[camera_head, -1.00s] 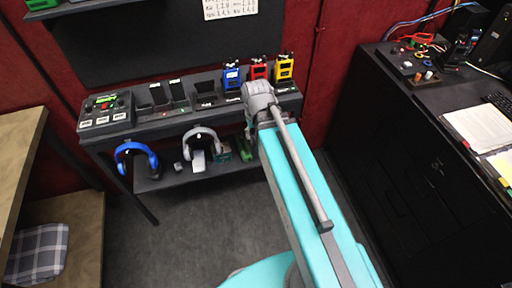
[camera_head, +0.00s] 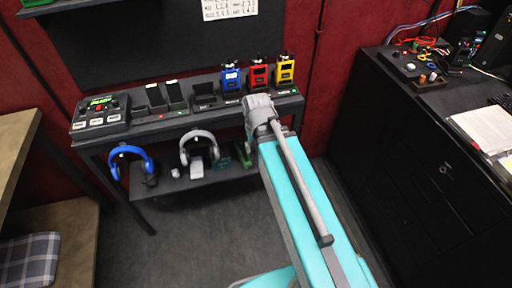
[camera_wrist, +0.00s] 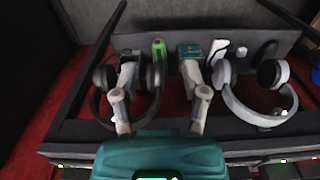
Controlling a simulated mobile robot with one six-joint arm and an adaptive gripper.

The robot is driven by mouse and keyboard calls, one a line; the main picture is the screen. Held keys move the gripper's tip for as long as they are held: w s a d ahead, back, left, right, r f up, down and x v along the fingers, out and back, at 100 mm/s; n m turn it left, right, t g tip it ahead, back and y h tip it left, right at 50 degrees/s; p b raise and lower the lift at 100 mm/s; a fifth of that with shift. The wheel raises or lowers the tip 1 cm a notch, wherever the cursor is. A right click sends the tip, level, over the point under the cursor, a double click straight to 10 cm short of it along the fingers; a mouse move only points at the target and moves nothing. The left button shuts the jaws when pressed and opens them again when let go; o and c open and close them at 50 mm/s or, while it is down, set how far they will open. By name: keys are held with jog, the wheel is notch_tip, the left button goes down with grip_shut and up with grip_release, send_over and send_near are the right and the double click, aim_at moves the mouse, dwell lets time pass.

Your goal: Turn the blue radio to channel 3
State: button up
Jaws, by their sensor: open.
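The blue radio (camera_head: 231,79) stands upright in a dock at the right part of the dark bench top, left of a red radio (camera_head: 258,76) and a yellow radio (camera_head: 285,72). Its channel setting is too small to read. My arm reaches toward the bench just below the radios, and it hides my gripper in the head view. In the wrist view my gripper (camera_wrist: 157,68) is open and empty, with its two fingers apart over the lower shelf area. No radio can be made out in the wrist view.
White headphones (camera_head: 199,140) and blue headphones (camera_head: 131,158) hang at the bench front. A charger box (camera_head: 100,113) and empty docks fill the bench top's left. A black cabinet (camera_head: 420,150) stands right, a wooden table (camera_head: 20,150) left. Floor between is clear.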

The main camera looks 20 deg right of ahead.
jog(key=shift+r, duration=0.1)
notch_tip(320, 180, up, 32)
jog(key=f+n+p, duration=0.1)
jog(key=n+p, duration=1.1)
jog(key=p, duration=2)
send_over(236, 62)
jog(key=shift+w+r, duration=0.1)
jog(key=shift+r, duration=0.15)
jog(key=shift+f+b, duration=0.15)
jog(key=shift+b, duration=0.15)
notch_tip(236, 62, down, 14)
jog(key=b, duration=1.3)
jog(key=shift+w+r+b, duration=0.1)
jog(key=shift+r+b, duration=0.1)
jog(key=shift+b, duration=0.1)
grip_shut()
